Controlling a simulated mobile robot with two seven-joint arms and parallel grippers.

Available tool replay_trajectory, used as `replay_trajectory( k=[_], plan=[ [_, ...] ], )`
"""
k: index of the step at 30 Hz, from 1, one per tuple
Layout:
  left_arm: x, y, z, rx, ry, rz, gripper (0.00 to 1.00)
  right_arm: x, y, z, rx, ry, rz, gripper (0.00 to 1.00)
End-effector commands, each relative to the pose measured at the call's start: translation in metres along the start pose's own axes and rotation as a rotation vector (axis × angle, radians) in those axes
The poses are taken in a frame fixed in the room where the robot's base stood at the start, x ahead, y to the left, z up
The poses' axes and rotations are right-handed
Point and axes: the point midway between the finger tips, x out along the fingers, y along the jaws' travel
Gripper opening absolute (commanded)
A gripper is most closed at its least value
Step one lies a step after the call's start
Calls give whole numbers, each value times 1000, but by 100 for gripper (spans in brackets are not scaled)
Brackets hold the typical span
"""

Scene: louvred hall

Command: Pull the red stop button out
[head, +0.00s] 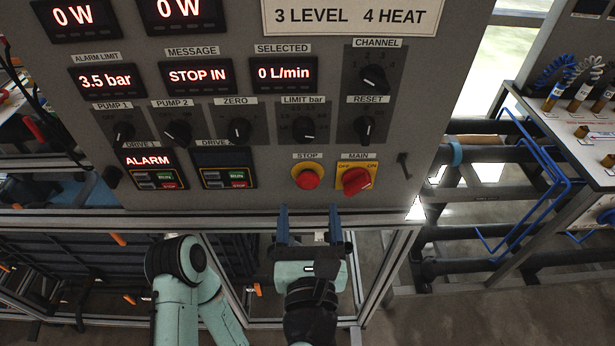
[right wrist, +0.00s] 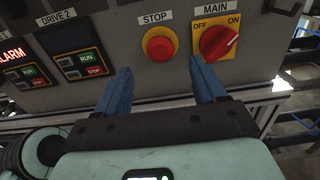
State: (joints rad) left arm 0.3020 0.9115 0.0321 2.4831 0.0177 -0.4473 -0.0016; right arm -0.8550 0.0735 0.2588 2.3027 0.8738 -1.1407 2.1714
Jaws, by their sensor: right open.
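The red stop button (head: 308,179) sits on a yellow plate under the STOP label on the grey panel, and the MESSAGE display (head: 197,76) reads STOP IN. The button also shows in the right wrist view (right wrist: 159,47). My right gripper (head: 309,212) is open and empty, just below the button in the head view. In the right wrist view its blue fingers (right wrist: 160,82) point up toward the panel, with the button above and between them, apart from both. My left gripper is not in view.
The red MAIN switch (head: 356,180) is close to the right of the button, near my right finger in the wrist view. The DRIVE 2 unit (head: 224,168) is to the left. A metal frame rail (head: 180,222) runs below the panel. A dark peg (head: 404,165) sticks out farther right.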

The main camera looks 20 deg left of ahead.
Motion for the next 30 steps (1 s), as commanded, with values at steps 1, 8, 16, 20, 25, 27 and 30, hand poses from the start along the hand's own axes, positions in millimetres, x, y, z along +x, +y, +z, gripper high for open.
replay_trajectory(
  k=[1,8,16,20,25,27,30],
  plan=[
    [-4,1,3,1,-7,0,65,8,0,1,0,2,-3,70],
    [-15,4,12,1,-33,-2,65,41,0,2,-4,2,-2,70],
    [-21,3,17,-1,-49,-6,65,62,0,0,0,0,1,70],
    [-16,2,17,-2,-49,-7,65,64,0,-2,-1,0,0,70],
    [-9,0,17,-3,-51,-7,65,70,0,-2,-1,1,1,70],
    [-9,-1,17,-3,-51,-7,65,70,0,-2,-2,1,1,70],
    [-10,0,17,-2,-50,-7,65,70,0,-1,-2,1,1,70]
  ],
)
